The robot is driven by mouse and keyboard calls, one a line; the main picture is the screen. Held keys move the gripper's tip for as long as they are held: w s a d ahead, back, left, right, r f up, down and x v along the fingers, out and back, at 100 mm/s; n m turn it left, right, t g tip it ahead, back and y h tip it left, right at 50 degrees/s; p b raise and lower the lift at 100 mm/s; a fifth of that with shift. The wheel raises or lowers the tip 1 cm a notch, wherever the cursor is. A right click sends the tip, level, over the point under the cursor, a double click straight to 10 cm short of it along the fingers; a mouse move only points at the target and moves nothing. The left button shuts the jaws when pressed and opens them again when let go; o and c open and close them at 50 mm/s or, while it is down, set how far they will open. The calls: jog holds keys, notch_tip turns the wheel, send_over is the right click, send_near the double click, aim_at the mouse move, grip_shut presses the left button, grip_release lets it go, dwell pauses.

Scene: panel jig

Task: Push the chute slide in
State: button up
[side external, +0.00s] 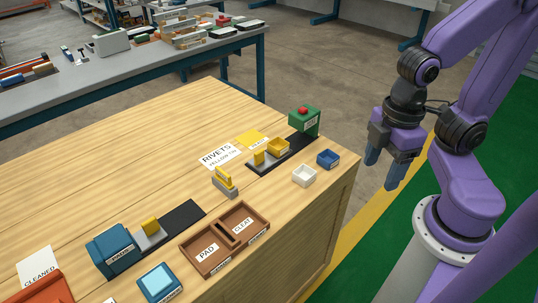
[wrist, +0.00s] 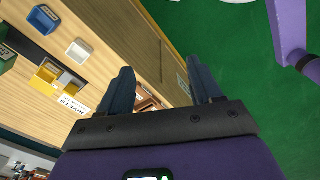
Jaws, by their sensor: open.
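Two black tracks on the wooden bench carry slide-like parts; I cannot tell from the labels which is the chute slide. The nearer track (side external: 183,217) carries a grey slide with a yellow upright handle (side external: 151,225), close beside a blue housing (side external: 113,250). The farther track (side external: 292,151) carries a yellow handle (side external: 259,158) and a yellow tray (side external: 278,146), with a green box (side external: 304,121) with a red button at its far end. My gripper (side external: 384,172) is open and empty, off the bench's right side; its fingers (wrist: 160,72) show apart in the wrist view.
A brown two-part tray (side external: 225,238) marked PAD and CLEAT, a grey block with a yellow top (side external: 225,182), a white bin (side external: 304,175) and a blue bin (side external: 328,159) stand on the bench. A RIVETS card (side external: 219,156) lies behind. Bare wood lies at the back left.

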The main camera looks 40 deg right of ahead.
jog(key=shift+n, duration=0.7)
jog(key=w+a, duration=0.1)
jog(key=w, duration=0.2)
jog(key=w+a, duration=0.2)
jog(key=w, duration=0.2)
jog(key=w+a+r, duration=0.1)
jog(key=w, duration=0.2)
jog(key=shift+w+a, duration=0.15)
jog(key=shift+w, duration=0.05)
jog(key=c, duration=0.4)
jog(key=shift+o, duration=0.2)
jog(key=n, duration=0.4)
send_over(259, 151)
notch_tip(259, 151, down, 6)
notch_tip(259, 151, down, 16)
jog(key=shift+f, duration=0.1)
jog(key=shift+c, duration=0.3)
